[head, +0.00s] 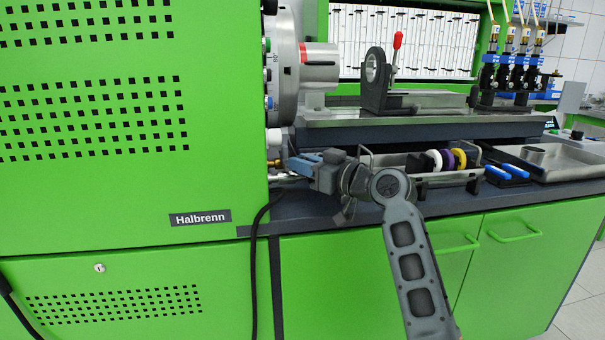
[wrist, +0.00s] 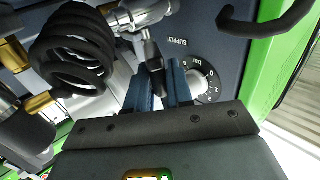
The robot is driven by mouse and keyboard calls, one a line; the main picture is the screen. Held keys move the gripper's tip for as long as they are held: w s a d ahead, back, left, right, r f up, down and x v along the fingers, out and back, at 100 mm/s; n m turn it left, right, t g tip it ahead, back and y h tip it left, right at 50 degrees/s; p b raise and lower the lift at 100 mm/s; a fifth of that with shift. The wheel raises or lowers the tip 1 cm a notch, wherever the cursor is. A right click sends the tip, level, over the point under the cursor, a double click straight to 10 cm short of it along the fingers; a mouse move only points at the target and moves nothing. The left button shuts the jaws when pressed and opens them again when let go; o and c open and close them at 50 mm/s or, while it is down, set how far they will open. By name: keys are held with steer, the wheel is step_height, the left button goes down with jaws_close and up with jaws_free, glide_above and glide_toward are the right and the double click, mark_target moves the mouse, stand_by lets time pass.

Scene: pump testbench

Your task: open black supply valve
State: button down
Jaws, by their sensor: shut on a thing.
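The black supply valve lever (wrist: 152,55) shows in the wrist view, below a silver valve body (wrist: 143,14) and left of the SUPPLY label (wrist: 175,42). My gripper (wrist: 161,78) has its two blue fingers shut on the lever, one on each side of it. The lower end of the lever is partly hidden between the fingers. In the head view my gripper (head: 292,164) reaches left to the side of the green cabinet. The lever cannot be made out there.
A coiled black hose (wrist: 75,50) hangs left of the fingers in the wrist view. A round dial (wrist: 201,80) is close on the right, and a black hook-shaped handle (wrist: 268,22) is further right. The green cabinet (head: 100,190) stands left of my gripper in the head view.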

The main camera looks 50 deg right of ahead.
steer(key=shift+d, duration=0.1)
stand_by(0.4)
steer(key=c, duration=1.2)
jaws_free()
steer(key=shift+o, duration=0.2)
steer(key=shift+s+d, duration=0.1)
steer(key=shift+s, duration=3.85)
